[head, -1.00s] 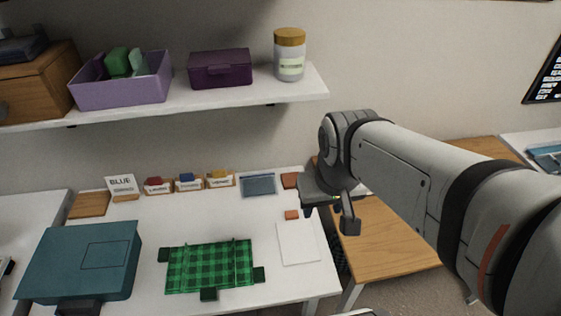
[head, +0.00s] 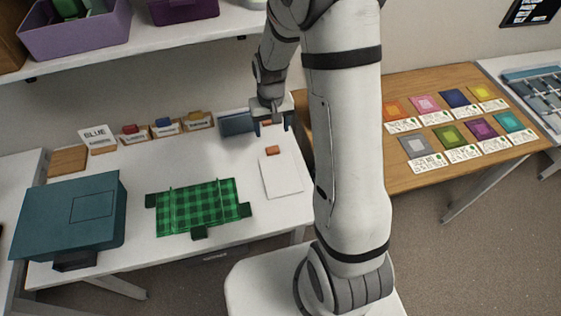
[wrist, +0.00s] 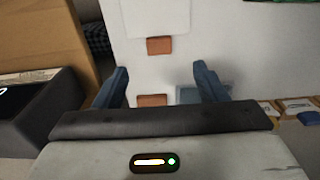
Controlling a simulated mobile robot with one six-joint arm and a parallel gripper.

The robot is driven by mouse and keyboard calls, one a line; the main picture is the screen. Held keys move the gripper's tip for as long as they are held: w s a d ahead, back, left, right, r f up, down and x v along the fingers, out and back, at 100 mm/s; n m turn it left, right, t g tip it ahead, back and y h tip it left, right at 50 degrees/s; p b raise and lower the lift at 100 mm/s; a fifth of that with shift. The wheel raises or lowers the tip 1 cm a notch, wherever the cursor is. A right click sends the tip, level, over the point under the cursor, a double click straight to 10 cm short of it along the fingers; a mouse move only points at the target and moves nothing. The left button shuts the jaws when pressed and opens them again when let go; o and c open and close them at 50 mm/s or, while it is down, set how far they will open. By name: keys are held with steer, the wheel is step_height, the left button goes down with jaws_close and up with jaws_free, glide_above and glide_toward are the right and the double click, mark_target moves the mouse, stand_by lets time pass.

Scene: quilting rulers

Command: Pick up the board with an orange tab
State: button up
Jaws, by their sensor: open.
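The board with an orange tab is a thin white board (head: 281,178) lying flat near the right edge of the white table. Its orange tab (head: 273,150) is on its back edge. In the wrist view the tab (wrist: 159,46) shows just beyond my fingertips, with the pale board (wrist: 152,18) above it, cut by the frame. My gripper (head: 271,129) is open and empty, above the table's back right part, behind the tab. In the wrist view my fingers (wrist: 160,72) stand wide apart. A second orange piece (wrist: 152,100) lies between them.
A green checked board (head: 203,207) with dark tabs and a teal box (head: 69,215) lie to the left. A blue-grey flat item (head: 236,124) and labelled card holders (head: 166,129) line the back. A wooden table (head: 430,115) with colour swatches stands at right.

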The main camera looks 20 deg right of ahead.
mark_target(273, 149)
steer(key=f, duration=0.1)
steer(key=w+f, duration=0.1)
steer(key=f, duration=0.1)
steer(key=shift+f, duration=0.3)
steer(key=shift+d+f+p, duration=0.1)
steer(key=shift+f+p, duration=0.4)
steer(key=shift+f, duration=3.25)
steer(key=c, duration=1.1)
steer(key=shift+r, duration=0.1)
